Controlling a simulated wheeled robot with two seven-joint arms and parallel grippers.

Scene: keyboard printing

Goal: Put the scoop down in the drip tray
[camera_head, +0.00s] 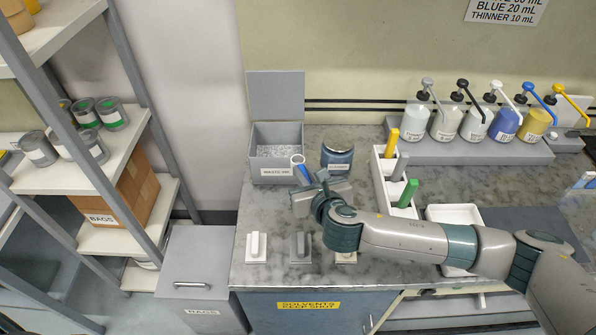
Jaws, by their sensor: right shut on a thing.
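My right gripper (311,185) comes in from the right and is shut on the scoop (302,170). The scoop shows a blue handle and a pale round end, held in front of the open grey bin. The gripper hides part of the scoop. A shallow white tray (453,211) lies on the counter to the right, partly covered by my right arm. It looks like the drip tray, but no label on it is readable. My left gripper is not in view.
The grey bin (277,137) has its lid up and grey contents. A dark blue jar (337,153) stands close behind the gripper. A white holder (386,181) carries yellow, grey and green handles. Several pump bottles (446,120) stand at the back. Small blocks (256,246) line the front edge.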

